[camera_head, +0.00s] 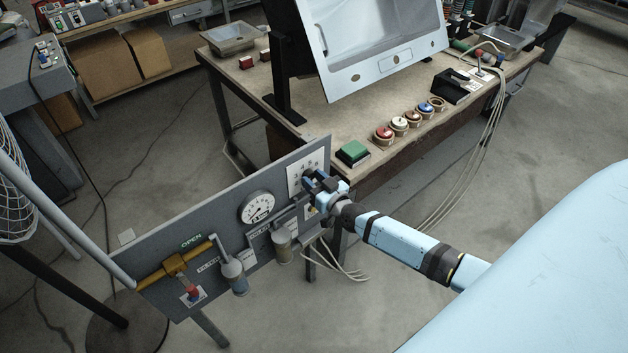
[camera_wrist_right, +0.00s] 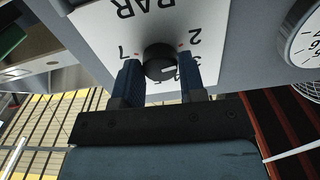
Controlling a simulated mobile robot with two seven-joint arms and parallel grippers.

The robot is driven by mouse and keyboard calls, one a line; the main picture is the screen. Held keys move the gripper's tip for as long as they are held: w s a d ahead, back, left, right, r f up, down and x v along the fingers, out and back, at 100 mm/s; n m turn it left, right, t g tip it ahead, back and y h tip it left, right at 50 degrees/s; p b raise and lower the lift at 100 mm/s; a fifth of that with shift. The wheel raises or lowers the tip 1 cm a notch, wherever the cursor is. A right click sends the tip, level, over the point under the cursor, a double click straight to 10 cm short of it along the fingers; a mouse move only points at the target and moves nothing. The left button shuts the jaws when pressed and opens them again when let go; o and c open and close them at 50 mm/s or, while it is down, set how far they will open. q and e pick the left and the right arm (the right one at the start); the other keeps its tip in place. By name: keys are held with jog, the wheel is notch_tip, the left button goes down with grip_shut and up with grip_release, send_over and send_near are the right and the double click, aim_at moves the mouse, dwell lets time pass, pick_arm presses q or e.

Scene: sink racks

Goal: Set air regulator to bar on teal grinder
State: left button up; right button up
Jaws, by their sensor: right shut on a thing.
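The regulator knob (camera_wrist_right: 159,62) is black and round, on a white dial plate (camera_wrist_right: 100,30) marked BAR with numbers around it. My right gripper (camera_wrist_right: 160,75) has one finger on each side of the knob and is shut on it. In the head view the right gripper (camera_head: 312,183) reaches the dial plate (camera_head: 303,168) at the right end of the grey panel (camera_head: 215,225) and hides the knob. A round white gauge (camera_head: 257,207) sits left of it. The knob's exact setting cannot be read. My left gripper is not in view.
The panel also carries a yellow pipe with a valve (camera_head: 175,264) under an OPEN label, and two grey cylinders (camera_head: 234,276). A workbench (camera_head: 360,130) with a green button (camera_head: 353,151) and several coloured buttons stands just behind. A wire cage (camera_head: 15,190) is at the left edge.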

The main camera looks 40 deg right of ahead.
jog(key=m+b, duration=0.1)
jog(key=m, duration=0.3)
jog(key=shift+m, duration=0.3)
jog(key=m, duration=0.3)
jog(key=shift+m+b, duration=0.3)
jog(key=shift+b, duration=0.1)
jog(key=shift+m+b, duration=0.3)
jog(key=shift+m, duration=0.6)
jog(key=m+b, duration=0.1)
jog(key=m, duration=0.2)
jog(key=shift+m, duration=0.9)
jog(key=o, duration=0.9)
jog(key=shift+s, duration=0.1)
